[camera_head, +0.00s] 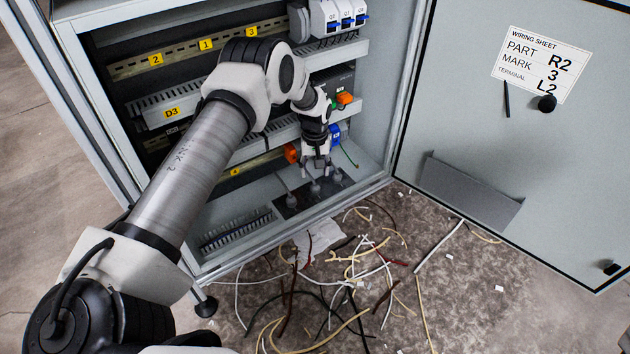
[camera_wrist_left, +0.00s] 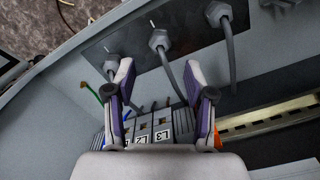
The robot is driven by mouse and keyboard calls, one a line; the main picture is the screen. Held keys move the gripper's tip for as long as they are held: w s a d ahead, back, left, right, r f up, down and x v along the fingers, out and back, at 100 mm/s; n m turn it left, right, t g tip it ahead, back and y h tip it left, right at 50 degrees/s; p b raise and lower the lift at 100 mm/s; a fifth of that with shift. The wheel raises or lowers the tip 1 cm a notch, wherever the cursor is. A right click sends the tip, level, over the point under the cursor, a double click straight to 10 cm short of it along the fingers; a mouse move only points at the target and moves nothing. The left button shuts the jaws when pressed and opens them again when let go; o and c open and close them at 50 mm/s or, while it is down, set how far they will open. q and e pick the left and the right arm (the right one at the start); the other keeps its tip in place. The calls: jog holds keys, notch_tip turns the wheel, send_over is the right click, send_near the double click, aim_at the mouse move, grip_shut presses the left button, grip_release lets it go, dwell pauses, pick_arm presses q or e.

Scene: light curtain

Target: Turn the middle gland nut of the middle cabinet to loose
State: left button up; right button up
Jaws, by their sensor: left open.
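Three grey gland nuts sit in a row on a dark plate at the bottom of the open cabinet (camera_head: 222,222). The middle gland nut (camera_head: 315,188) also shows in the left wrist view (camera_wrist_left: 158,39), with a grey cable running from it. The other two nuts (camera_wrist_left: 109,66) (camera_wrist_left: 217,13) flank it. My left gripper (camera_head: 317,168) is just above the middle nut in the head view. In the left wrist view its fingers (camera_wrist_left: 158,72) are open, with the middle nut ahead of the gap between them and apart from both. My right gripper is not in view.
Terminal blocks marked L2 and L3 (camera_wrist_left: 151,132) lie close by the fingers. Rails and wire ducts (camera_head: 160,112) fill the cabinet above. The cabinet door (camera_head: 470,130) stands open at the right. Loose wires (camera_head: 330,275) litter the floor in front.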

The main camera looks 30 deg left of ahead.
aim_at(315, 187)
pick_arm(q)
notch_tip(315, 187, up, 5)
jog(key=shift+r, duration=0.15)
dwell(0.4)
